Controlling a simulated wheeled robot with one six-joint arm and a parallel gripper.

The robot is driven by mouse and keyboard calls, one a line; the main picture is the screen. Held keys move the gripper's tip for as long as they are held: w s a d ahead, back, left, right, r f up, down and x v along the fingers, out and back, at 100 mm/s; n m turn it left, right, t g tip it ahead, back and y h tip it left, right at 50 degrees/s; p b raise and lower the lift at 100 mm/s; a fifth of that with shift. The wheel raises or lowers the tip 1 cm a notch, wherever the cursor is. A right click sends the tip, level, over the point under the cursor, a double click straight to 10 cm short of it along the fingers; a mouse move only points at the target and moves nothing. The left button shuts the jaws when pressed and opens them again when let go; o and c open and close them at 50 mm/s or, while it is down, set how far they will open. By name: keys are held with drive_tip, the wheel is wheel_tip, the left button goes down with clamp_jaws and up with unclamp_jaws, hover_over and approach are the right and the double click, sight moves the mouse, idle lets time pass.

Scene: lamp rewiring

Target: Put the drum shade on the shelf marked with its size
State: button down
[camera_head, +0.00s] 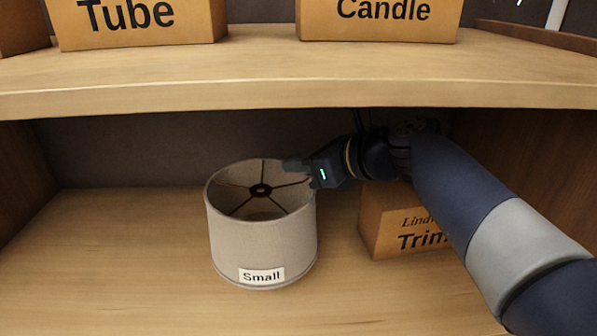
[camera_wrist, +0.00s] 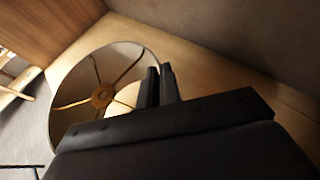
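The drum shade (camera_head: 262,238) is a pale grey-beige fabric cylinder with a white label reading "Small" low on its front. It looks upright on the lower wooden shelf (camera_head: 110,265), though I cannot tell for sure that its base touches. Its open top shows a dark ring and spokes, which also show in the wrist view (camera_wrist: 102,95). My gripper (camera_head: 290,165) is at the right back of the shade's top rim. In the wrist view its two fingers (camera_wrist: 160,84) are close together, with the thin rim running between them.
A cardboard box marked "Trim" (camera_head: 385,231) stands right of the shade, partly behind my arm. The upper shelf (camera_head: 270,85) hangs above, holding boxes marked "Tube" (camera_head: 140,22) and "Candle" (camera_head: 380,22). The lower shelf is clear left of the shade.

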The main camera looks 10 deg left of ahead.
sight(299, 177)
drive_tip(key=shift+w+a+f, duration=0.1)
drive_tip(key=shift+w+f, duration=0.25)
drive_tip(key=shift+f, duration=0.55)
drive_tip(key=shift+w+a+f, duration=0.1)
drive_tip(key=shift+w+f, duration=0.25)
drive_tip(key=shift+f, duration=0.5)
drive_tip(key=shift+f, duration=0.2)
drive_tip(key=c, duration=1.6)
unclamp_jaws()
drive_tip(key=shift+r, duration=0.1)
